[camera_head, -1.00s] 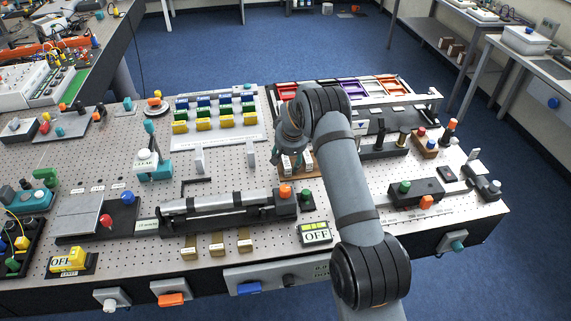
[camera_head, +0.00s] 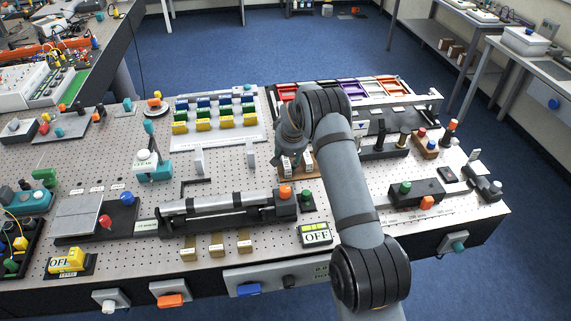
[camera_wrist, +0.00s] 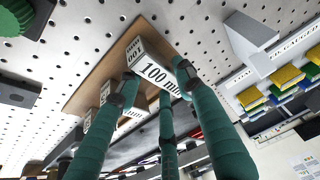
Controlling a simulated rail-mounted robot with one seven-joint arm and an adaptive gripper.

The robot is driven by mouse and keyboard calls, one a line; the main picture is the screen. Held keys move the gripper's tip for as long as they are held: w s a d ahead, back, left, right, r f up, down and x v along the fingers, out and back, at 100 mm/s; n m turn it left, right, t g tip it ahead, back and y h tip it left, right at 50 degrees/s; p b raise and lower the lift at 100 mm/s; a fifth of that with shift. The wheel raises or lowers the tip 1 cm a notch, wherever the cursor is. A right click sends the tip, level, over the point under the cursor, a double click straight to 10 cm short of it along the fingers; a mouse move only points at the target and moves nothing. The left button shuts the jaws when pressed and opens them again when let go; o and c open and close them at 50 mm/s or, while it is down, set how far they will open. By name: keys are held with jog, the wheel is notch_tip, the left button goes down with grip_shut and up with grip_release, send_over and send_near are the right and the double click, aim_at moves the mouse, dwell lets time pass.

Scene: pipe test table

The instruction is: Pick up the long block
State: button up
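A white block marked "100 mm" (camera_wrist: 160,72) stands at the end of a brown wooden base in the wrist view. Smaller labelled white blocks (camera_wrist: 105,92) are behind it on the same base, partly covered by a finger. My gripper (camera_wrist: 158,84) has green fingers, with the tips around the "100 mm" block, one on each side and one in front. Whether the tips press on it cannot be told. In the head view my gripper (camera_head: 288,152) is over the base (camera_head: 313,172), and my arm hides part of the blocks.
A perforated board (camera_head: 233,178) carries many fixtures. Small upright plates (camera_head: 198,160) and rows of coloured blocks (camera_head: 202,123) are left of the gripper. A black rail fixture (camera_head: 220,212) lies in front. A post block (camera_head: 383,148) stands right of my arm.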

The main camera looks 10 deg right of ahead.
grip_shut()
jog(key=shift+r, duration=0.15)
dwell(0.5)
